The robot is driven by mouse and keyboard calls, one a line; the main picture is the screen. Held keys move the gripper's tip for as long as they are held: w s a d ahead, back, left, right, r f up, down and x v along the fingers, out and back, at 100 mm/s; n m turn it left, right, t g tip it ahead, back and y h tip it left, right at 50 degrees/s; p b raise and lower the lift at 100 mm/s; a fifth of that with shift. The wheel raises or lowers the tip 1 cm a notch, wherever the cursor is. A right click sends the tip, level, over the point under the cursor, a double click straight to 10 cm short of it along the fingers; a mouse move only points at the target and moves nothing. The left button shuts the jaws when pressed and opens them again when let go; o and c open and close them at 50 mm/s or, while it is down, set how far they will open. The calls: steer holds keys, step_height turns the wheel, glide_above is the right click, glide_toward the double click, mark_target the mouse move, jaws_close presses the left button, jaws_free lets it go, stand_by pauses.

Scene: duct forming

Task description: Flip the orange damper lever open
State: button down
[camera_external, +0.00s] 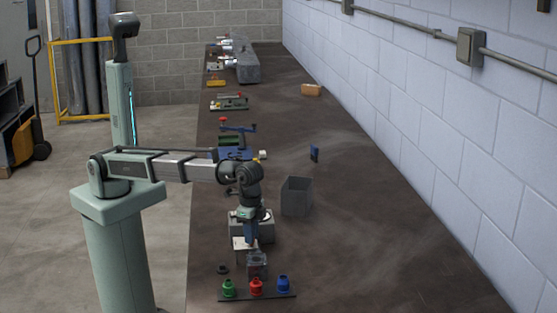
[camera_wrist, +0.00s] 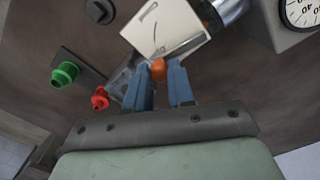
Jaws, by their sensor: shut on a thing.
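The orange damper lever (camera_wrist: 158,70) shows in the wrist view as a small rounded orange knob between my fingertips. My gripper (camera_wrist: 166,79) has its two blue fingers closed about the knob. A pale square plate (camera_wrist: 165,27) with a dark curved mark lies just beyond the knob, with a metal duct (camera_wrist: 228,8) behind it. In the external view my gripper (camera_external: 250,240) points down beside the pale plate (camera_external: 243,243) near the front of the bench. The lever's stem and pivot are hidden, so its angle cannot be told.
A rack holds green (camera_external: 228,288), red (camera_external: 256,287) and blue (camera_external: 283,284) fittings in front. A clear block (camera_external: 257,265) and a black knob (camera_external: 223,269) are close by. A grey open bin (camera_external: 296,196) stands right and behind.

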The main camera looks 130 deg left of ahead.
steer(key=shift+w+a+n, duration=0.3)
steer(key=shift+w+n, duration=0.05)
steer(key=shift+n, duration=0.65)
steer(key=c, duration=1)
jaws_free()
steer(key=shift+o, duration=0.2)
step_height(320, 180, up, 14)
steer(key=shift+f, duration=0.15)
